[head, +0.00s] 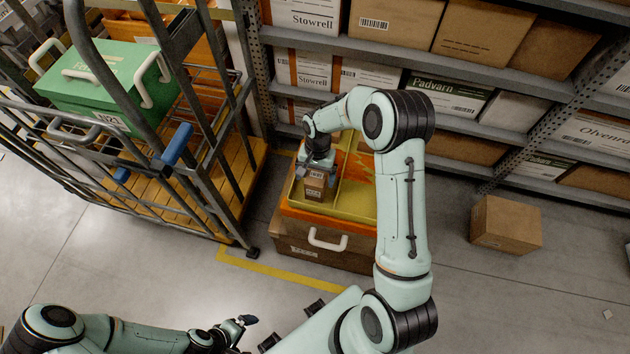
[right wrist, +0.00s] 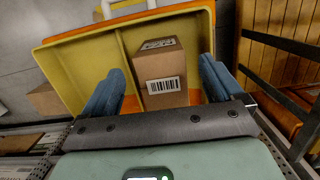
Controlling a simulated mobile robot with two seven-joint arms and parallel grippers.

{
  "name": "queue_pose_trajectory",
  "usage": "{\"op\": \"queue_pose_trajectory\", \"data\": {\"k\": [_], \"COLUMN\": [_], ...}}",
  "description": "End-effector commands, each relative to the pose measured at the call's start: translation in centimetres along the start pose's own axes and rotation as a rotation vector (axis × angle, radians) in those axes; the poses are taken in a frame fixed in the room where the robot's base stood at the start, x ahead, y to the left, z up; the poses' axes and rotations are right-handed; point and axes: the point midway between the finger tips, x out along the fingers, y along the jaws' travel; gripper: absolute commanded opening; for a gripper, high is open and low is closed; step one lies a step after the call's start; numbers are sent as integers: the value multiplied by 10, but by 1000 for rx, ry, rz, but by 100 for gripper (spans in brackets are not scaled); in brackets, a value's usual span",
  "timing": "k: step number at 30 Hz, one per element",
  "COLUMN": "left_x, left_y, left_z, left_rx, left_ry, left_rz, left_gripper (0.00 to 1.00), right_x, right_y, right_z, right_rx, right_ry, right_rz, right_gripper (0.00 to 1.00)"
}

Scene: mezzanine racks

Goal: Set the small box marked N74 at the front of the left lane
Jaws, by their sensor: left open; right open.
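The small brown box (head: 314,188) stands upright in the left lane of the yellow tray (head: 348,207), towards the lane's front end. Its labels are too small to read with certainty. My right gripper (head: 318,166) is over it from above. In the right wrist view the gripper (right wrist: 160,88) is open, with one blue finger on each side of the box (right wrist: 160,72) and visible gaps between. The lane divider (right wrist: 122,62) runs beside the box. I cannot tell whether the box's base rests fully on the lane floor. My left gripper (head: 256,333) is open and empty, low over the floor.
The tray sits on an orange and brown case (head: 300,242) with a white handle. A cage trolley (head: 215,190) with a green case (head: 108,80) stands to the left. Shelves of boxes line the back. A carton (head: 505,225) lies on the floor at right.

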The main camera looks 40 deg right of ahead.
Motion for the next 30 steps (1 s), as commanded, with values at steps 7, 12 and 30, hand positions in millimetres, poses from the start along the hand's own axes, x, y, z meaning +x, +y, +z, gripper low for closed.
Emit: {"op": "queue_pose_trajectory", "data": {"k": [7,12,30], "left_x": [-4,-5,-5], "left_y": [2,3,3], "left_z": [-2,-3,-3], "left_rx": [1,1,2], "left_ry": [3,4,4], "left_rz": [1,1,2], "left_gripper": [100,100,100], "right_x": [-55,-77,-84], "right_y": [-1,-1,0], "right_z": [-1,0,0], "right_rx": [0,0,-1], "right_ry": [4,1,-1], "right_rz": [-3,-2,0], "right_gripper": [93,93,93]}}
